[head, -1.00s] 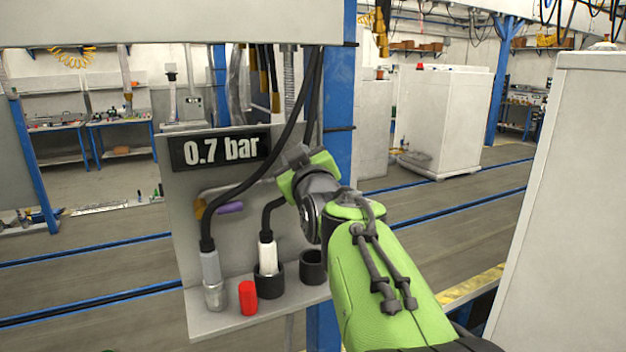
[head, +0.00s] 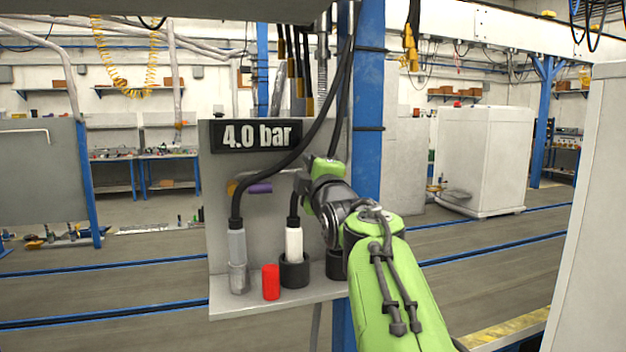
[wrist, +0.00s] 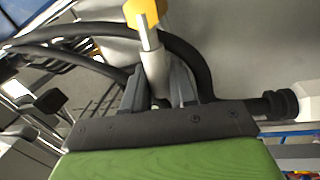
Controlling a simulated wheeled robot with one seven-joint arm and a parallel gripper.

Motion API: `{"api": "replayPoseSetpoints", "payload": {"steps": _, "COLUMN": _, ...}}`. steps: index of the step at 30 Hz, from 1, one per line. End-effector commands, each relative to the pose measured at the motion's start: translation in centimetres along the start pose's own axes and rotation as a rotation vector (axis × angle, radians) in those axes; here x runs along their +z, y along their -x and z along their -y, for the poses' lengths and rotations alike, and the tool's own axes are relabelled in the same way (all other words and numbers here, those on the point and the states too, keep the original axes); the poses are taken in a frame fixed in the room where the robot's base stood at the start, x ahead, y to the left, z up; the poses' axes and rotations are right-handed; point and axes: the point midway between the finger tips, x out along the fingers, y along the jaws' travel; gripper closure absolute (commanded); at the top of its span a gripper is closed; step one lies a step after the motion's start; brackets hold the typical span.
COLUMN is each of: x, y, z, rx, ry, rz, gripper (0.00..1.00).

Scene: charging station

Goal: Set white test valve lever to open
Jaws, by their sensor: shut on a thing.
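The white test valve lever (wrist: 155,72) shows in the wrist view as a pale rod and grip running from a yellow end piece (wrist: 143,12) down between my fingers. My gripper (wrist: 160,98) is shut on it. The grip is hidden there by my gripper. A purple handle (head: 258,188) lies just below the bar. The panel display (head: 257,135) reads 4.0 bar.
Below on the panel shelf (head: 240,308) stand a grey plug (head: 237,245), a red cap (head: 271,282) and a white plug (head: 294,243) in a black holder. Black hoses (head: 292,150) pass close to my gripper. A blue post (head: 369,80) stands right behind the panel.

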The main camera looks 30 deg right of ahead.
Motion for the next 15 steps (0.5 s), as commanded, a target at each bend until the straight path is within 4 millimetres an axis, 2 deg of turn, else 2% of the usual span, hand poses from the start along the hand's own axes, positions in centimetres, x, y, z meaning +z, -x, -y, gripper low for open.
{"api": "replayPoseSetpoints", "payload": {"steps": 4, "x": 0.15, "y": 0.13, "z": 0.95, "rx": -0.003, "ry": 0.081, "rz": -0.015, "gripper": 1.00}}
{"api": "replayPoseSetpoints", "payload": {"steps": 15, "x": 0.23, "y": 0.20, "z": 1.32, "rx": -0.003, "ry": 0.182, "rz": -0.034, "gripper": 1.00}}
